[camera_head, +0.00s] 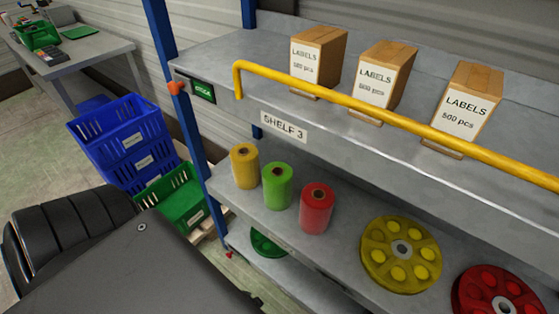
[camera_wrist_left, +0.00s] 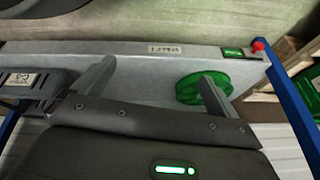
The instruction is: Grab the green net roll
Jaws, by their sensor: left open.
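The green net roll (camera_head: 278,186) stands upright on the middle shelf (camera_head: 343,220) in the head view, between a yellow roll (camera_head: 245,166) and a red roll (camera_head: 316,208). No net roll shows in the left wrist view. My left gripper (camera_wrist_left: 158,71) is open and empty in that view, its two fingers wide apart over a lower shelf (camera_wrist_left: 145,62) with a green spoked reel (camera_wrist_left: 190,90). In the head view my dark left arm fills the lower left; its fingers cannot be made out there. My right gripper is in neither view.
Above the rolls is a shelf with label boxes (camera_head: 318,57) and a yellow rail (camera_head: 330,88). A blue post (camera_head: 186,110) stands left of the rolls. Yellow (camera_head: 400,254) and red (camera_head: 499,294) reels lie to the right. Blue crates (camera_head: 122,140) stand left.

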